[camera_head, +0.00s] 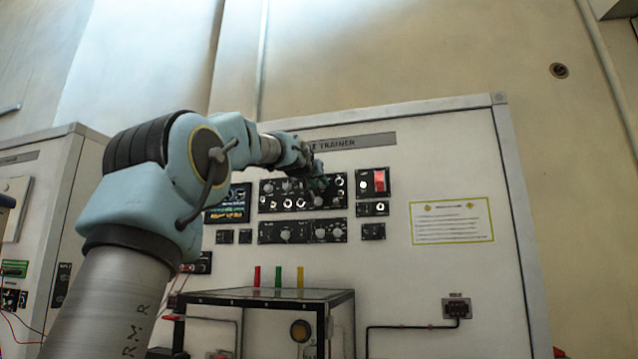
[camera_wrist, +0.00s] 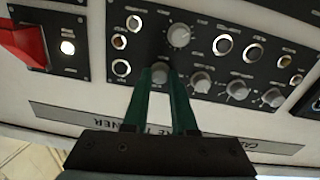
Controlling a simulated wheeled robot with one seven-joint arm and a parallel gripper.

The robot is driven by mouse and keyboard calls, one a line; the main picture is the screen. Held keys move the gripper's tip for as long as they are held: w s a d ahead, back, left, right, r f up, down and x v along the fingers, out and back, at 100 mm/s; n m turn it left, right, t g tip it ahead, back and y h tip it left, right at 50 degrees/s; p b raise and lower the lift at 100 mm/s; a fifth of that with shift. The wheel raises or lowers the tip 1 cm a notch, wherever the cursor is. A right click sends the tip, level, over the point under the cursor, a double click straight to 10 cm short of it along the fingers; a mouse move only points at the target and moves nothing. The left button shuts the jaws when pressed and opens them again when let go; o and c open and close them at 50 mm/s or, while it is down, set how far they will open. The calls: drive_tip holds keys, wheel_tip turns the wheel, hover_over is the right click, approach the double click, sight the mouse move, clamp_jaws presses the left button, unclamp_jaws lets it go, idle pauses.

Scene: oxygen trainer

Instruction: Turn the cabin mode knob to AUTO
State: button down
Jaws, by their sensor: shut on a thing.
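My gripper (camera_head: 318,183) reaches the upper black control panel (camera_head: 265,206) on the trainer's front. In the wrist view, which shows the panel upside down, its two green fingers (camera_wrist: 161,74) are shut on a small round grey knob (camera_wrist: 160,70). The fingers hide the sides of this knob, and I cannot read its label or setting. A larger pale knob (camera_wrist: 179,36) stands just beyond the fingertips, apart from them. Several more knobs, such as one grey knob (camera_wrist: 237,91), line the same panel. I cannot read which position is AUTO.
A red guarded switch (camera_head: 380,181) sits right of the panel, and a lower knob panel (camera_head: 302,231) is beneath. A small screen (camera_head: 229,203) is at the left. A clear-topped box (camera_head: 265,297) with three coloured posts stands below.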

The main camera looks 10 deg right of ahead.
drive_tip(key=shift+n, duration=0.4)
drive_tip(key=shift+f+n+t+y+p, duration=0.15)
drive_tip(key=shift+n+p, duration=1.1)
drive_tip(key=shift+n, duration=3.65)
drive_tip(key=shift+r+n+t+y+p, duration=0.2)
drive_tip(key=shift+n+p, duration=1.05)
drive_tip(key=shift+n, duration=3.65)
drive_tip(key=shift+f, duration=0.2)
drive_tip(key=c, duration=0.7)
unclamp_jaws()
